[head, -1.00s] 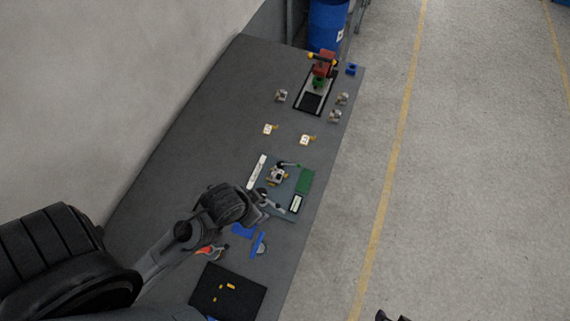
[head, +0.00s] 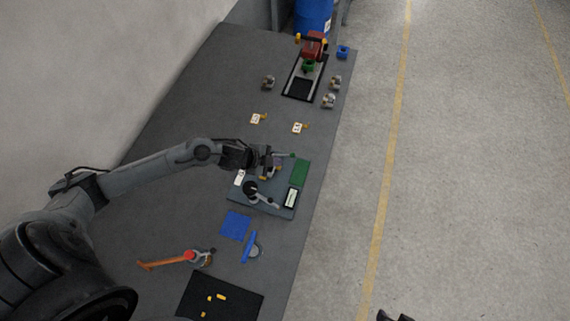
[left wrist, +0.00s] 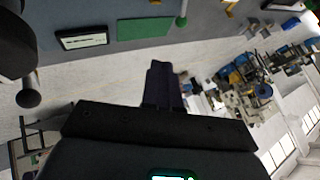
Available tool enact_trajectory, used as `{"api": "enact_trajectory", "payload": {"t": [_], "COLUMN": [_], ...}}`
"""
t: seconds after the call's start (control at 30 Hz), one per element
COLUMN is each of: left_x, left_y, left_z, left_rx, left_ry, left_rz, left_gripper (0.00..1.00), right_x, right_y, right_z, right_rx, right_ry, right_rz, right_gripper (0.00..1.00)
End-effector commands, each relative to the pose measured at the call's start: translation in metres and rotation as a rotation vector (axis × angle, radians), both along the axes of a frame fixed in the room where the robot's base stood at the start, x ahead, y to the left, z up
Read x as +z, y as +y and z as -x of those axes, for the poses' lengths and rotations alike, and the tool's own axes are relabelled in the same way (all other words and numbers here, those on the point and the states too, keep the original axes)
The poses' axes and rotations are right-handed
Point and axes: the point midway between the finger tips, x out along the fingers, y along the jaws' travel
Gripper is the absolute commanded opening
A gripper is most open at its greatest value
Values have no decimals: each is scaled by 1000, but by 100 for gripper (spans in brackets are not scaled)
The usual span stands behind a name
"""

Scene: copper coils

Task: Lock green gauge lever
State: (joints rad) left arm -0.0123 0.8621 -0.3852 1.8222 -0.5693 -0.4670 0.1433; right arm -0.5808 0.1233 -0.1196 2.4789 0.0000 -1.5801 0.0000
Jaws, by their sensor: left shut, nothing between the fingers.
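The gauge fixture is a blue-grey plate (head: 240,203) on the bench, with a green pad (head: 299,172) and a framed label (head: 291,198). In the left wrist view the green-tipped lever (left wrist: 182,20) shows at the top edge, beside the green pad (left wrist: 145,27). In the head view my left gripper (head: 277,160) is over the far part of the plate and partly hides the lever. Its fingers (left wrist: 163,85) are shut and empty, apart from the lever in the wrist view. Dark tips at the head view's bottom edge (head: 395,317) may be my right gripper.
A black-knobbed lever (head: 251,188) stands on the near part of the plate. A blue square (head: 236,225), a blue part (head: 250,245), an orange-handled tool (head: 165,262) and a black mat (head: 220,298) lie nearer. Small cards (head: 298,127) and a red-topped machine (head: 312,46) are beyond.

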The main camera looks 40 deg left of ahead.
Motion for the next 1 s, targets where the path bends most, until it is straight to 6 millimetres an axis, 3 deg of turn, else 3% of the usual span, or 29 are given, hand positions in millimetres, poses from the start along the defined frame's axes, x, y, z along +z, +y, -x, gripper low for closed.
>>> {"api": "enact_trajectory", "payload": {"t": [0.1,0.3,0.77,1.0], "left_x": [-13,-16,-18,-40], "left_y": [24,39,38,28], "left_z": [-6,-8,-10,-26], "left_rx": [-41,-66,-66,-65], "left_ry": [12,26,25,27], "left_rz": [-12,-12,-10,-8], "left_gripper": [0,0,0,0], "right_x": [-13,-17,-16,-17], "right_y": [0,1,2,1], "right_z": [0,0,0,0], "right_rx": [-1,-2,-3,-2], "right_ry": [-1,0,-2,-2], "right_rz": [-1,-4,-6,-5], "right_gripper": [43,43,43,43]}}
